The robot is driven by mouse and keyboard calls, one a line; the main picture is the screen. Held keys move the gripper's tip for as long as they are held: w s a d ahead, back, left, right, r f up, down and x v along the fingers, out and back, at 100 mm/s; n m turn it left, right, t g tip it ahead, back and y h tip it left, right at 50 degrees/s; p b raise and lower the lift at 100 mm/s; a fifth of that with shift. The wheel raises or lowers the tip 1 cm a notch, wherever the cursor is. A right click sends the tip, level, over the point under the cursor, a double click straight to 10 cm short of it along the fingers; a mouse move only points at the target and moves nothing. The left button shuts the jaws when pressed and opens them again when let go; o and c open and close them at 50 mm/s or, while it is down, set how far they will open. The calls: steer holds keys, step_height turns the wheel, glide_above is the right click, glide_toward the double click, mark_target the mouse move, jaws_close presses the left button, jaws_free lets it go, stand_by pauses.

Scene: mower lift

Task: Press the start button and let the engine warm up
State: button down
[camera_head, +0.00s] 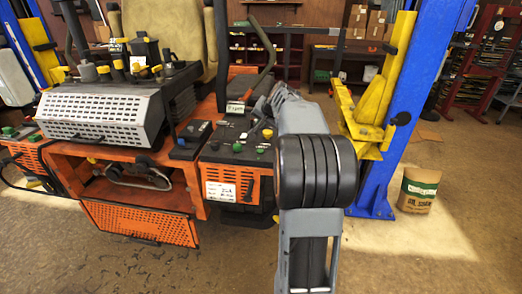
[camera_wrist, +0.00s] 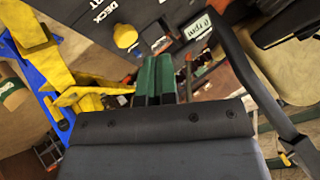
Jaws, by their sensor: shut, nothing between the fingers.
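The orange mower (camera_head: 140,185) stands at left and centre in the head view. Its right-hand black control panel (camera_head: 232,157) carries a green button (camera_head: 238,147) and other coloured controls. In the wrist view, lettering reads "DECK" and a partly hidden "...RT" on a dark panel (camera_wrist: 85,25). In the head view my wrist hides the gripper.
A small white rpm display (camera_wrist: 196,27) is beside the panel. A blue lift post (camera_head: 398,110) with yellow arms (camera_head: 367,115) stands right of my arm. A paper sack (camera_head: 418,190) is on the floor.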

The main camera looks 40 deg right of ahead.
mark_target(262, 150)
steer(key=shift+f, duration=0.15)
step_height(262, 150, down, 9)
steer(key=b, duration=0.7)
steer(key=shift+r, duration=0.2)
steer(key=shift+f, duration=0.15)
stand_by(1.9)
steer(key=shift+f+b, duration=0.25)
steer(key=shift+b, duration=0.25)
steer(key=shift+f+b, duration=0.45)
steer(key=shift+f, duration=0.05)
stand_by(0.5)
steer(key=shift+r, duration=0.2)
steer(key=shift+r+p, duration=0.65)
steer(key=shift+r, duration=0.05)
steer(key=shift+r, duration=0.1)
